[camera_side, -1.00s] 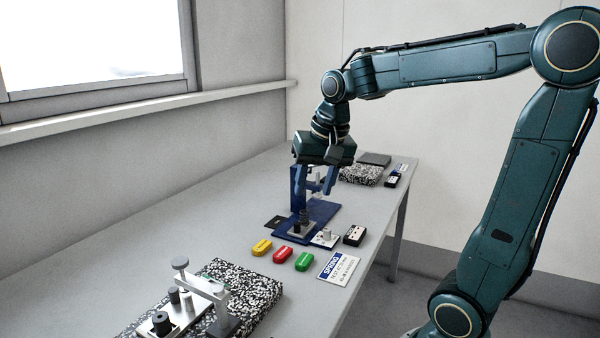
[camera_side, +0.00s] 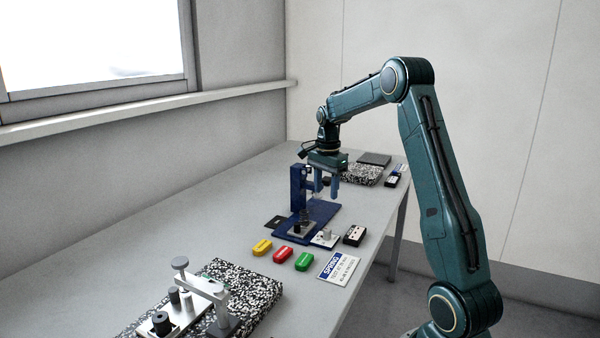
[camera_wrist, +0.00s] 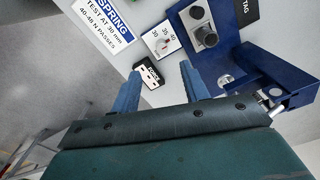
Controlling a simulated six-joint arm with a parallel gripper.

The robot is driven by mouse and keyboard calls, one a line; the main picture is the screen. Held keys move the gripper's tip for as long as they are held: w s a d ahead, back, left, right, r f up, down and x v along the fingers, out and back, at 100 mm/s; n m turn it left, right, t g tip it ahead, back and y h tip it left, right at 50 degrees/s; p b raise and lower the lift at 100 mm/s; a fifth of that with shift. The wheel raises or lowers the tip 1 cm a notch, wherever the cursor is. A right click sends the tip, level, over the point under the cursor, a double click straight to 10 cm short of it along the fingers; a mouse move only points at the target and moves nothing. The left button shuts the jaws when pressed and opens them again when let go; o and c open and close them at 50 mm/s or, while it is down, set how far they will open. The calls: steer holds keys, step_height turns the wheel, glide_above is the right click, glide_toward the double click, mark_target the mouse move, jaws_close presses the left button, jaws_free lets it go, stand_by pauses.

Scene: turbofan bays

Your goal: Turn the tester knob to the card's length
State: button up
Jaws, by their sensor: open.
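The spring tester (camera_side: 298,190) is a blue stand on a blue base; part of it also shows in the wrist view (camera_wrist: 262,62). Its white dial plate (camera_wrist: 163,37), marked 30, 35 and 40, sits at the base's near corner. A small grey knob (camera_side: 327,233) stands on the plate; its setting is too small to read. The white and blue SPRING card (camera_side: 338,267) lies nearer on the table; in the wrist view (camera_wrist: 105,25) it appears to read "TEST AT 30 mm". My gripper (camera_side: 328,196) is open and empty, above the tester base, apart from the knob.
A black box (camera_side: 355,235) stands right of the dial. Yellow (camera_side: 262,247), red (camera_side: 283,254) and green (camera_side: 304,261) blocks lie in front. A metal fixture on a speckled slab (camera_side: 255,290) is nearest. Another speckled slab (camera_side: 362,174) lies behind. The table's left side is clear.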

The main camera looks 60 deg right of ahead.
mark_target(327, 229)
steer(key=shift+s+d+f+m, duration=0.1)
steer(key=shift+d+f+m, duration=0.5)
steer(key=shift+d, duration=0.3)
steer(key=shift+f, duration=0.1)
step_height(327, 229, down, 14)
steer(key=shift+r, duration=0.15)
steer(key=c, duration=1)
